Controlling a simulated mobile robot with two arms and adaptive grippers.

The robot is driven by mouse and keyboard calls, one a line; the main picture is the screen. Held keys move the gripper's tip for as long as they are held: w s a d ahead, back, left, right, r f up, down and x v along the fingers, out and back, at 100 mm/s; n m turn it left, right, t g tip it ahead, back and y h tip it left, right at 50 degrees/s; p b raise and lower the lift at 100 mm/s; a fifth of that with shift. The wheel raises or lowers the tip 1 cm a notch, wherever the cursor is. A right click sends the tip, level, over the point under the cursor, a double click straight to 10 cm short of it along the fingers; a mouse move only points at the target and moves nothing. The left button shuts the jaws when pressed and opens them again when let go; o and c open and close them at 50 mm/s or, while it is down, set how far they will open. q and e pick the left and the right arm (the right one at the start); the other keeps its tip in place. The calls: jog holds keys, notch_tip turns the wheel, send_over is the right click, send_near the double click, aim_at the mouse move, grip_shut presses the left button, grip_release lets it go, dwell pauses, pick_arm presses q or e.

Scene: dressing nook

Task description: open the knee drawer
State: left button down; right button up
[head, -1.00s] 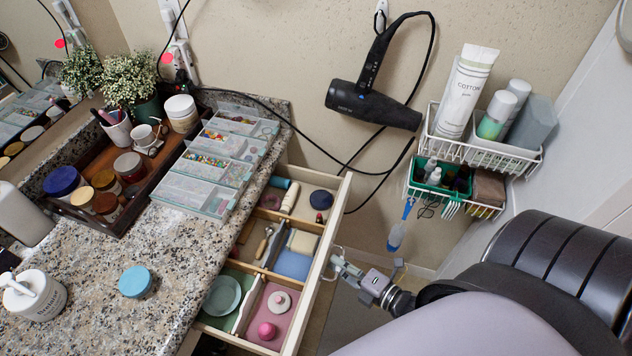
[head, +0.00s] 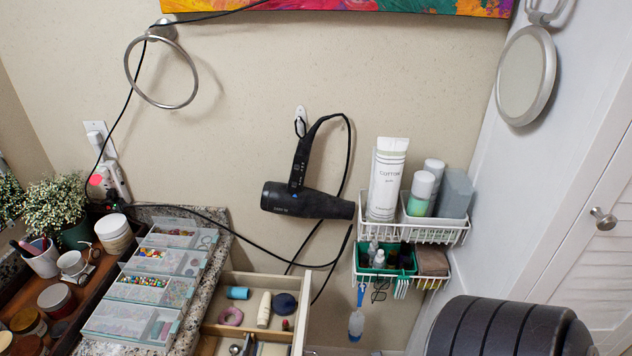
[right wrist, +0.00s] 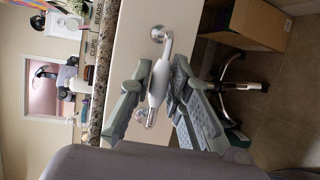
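The knee drawer (head: 258,279) is pulled out from under the granite counter at the bottom of the head view. Its back compartments show a blue roll, a pink ring, a white tube and a dark blue round item; its front part is cut off. My right gripper is outside the head view. My left gripper is in neither current view.
The counter (head: 217,216) holds clear bead boxes (head: 128,322) and a wooden tray of jars. A black hair dryer (head: 310,204) hangs on the wall, its cord trailing behind the drawer. Wire baskets (head: 424,231) hang right of it. A cardboard box (right wrist: 249,22) stands under the counter.

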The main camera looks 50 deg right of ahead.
jog(key=v, duration=1.2)
dwell(0.5)
jog(key=s+a+f+m+g+h, duration=0.1)
jog(key=s+f+m+g, duration=0.15)
jog(key=f+m, duration=0.45)
jog(key=s+a+f+m+g+h, duration=0.2)
jog(key=f+g, duration=0.2)
jog(key=f, duration=0.7)
jog(key=s+a+f+m+g+h, duration=0.1)
jog(key=s+f+m+g, duration=0.15)
jog(key=f+m, duration=0.4)
jog(key=s+a+f+m+g, duration=0.4)
jog(key=s+a+f+g, duration=0.1)
jog(key=s+f, duration=0.1)
jog(key=shift+a+f, duration=0.35)
jog(key=shift+f, duration=0.45)
